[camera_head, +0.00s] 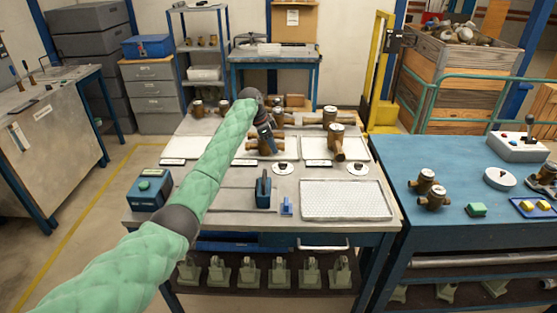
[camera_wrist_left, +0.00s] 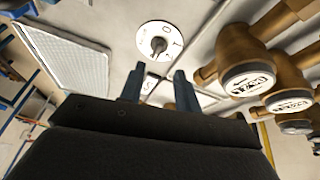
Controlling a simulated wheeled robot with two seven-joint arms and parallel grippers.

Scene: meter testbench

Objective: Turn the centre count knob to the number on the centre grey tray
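The centre count knob (camera_head: 279,168) is a white round dial with a dark knob, in front of the centre grey tray (camera_head: 238,154). My left gripper (camera_head: 270,148) is above this tray, behind the dial, and partly hides brass meters (camera_head: 254,146) there. In the left wrist view the gripper (camera_wrist_left: 160,90) is open, its two fingers apart with nothing between them. A white dial with a dark pointer knob (camera_wrist_left: 159,41) shows beyond the fingertips, apart from them; its marks are too small to read surely. My right gripper is not in view.
Another white dial (camera_head: 358,168) stands to the right, before the right tray (camera_head: 313,148). A mesh-lined tray (camera_head: 346,200), a blue holder (camera_head: 263,192) and a blue button box (camera_head: 150,188) are on the bench front. Brass meters (camera_wrist_left: 248,78) sit right of the fingers in the wrist view.

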